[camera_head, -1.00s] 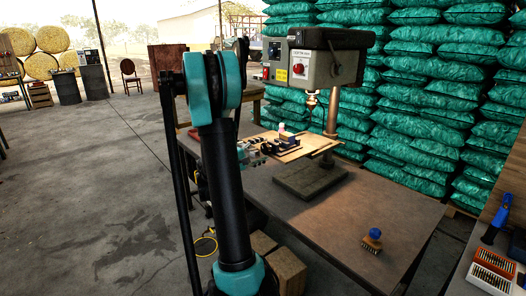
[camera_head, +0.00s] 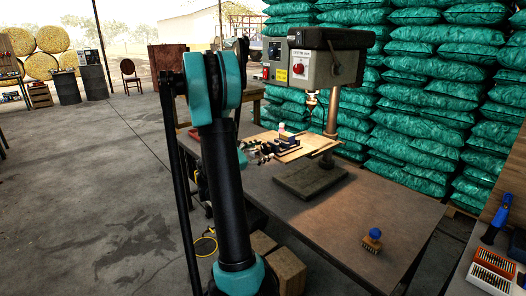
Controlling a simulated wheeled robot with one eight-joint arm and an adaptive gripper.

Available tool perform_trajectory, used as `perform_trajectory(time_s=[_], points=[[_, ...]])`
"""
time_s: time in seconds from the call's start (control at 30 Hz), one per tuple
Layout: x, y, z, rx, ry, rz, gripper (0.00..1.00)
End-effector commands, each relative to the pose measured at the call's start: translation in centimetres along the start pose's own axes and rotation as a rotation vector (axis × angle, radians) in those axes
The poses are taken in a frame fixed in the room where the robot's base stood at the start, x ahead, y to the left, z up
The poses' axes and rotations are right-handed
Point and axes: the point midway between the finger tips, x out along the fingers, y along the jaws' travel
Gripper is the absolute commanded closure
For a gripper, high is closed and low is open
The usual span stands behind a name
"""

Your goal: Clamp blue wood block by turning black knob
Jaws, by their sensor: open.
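A small block (camera_head: 282,128), pale pinkish on top with blue just below, sits at the dark vise (camera_head: 289,140) on a wooden board under the drill press. The black knob cannot be told apart from the dark parts at the vise's left end. My gripper (camera_head: 259,153) is small and mostly hidden behind my own arm. Its dark end shows just left of the vise, open. I cannot tell whether it touches the knob.
The drill press (camera_head: 325,66) stands over the board (camera_head: 318,143) on the workbench (camera_head: 330,215). Green sacks (camera_head: 430,100) are stacked behind. The bench's middle is clear.

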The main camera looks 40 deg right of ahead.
Motion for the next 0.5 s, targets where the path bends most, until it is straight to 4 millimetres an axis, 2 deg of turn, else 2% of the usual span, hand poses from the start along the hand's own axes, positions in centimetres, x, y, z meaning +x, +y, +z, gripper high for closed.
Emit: perform_trajectory(time_s=[0.5], points=[[0.0, 0.0, 0.0, -0.528, 0.0, 0.0, 0.38]])
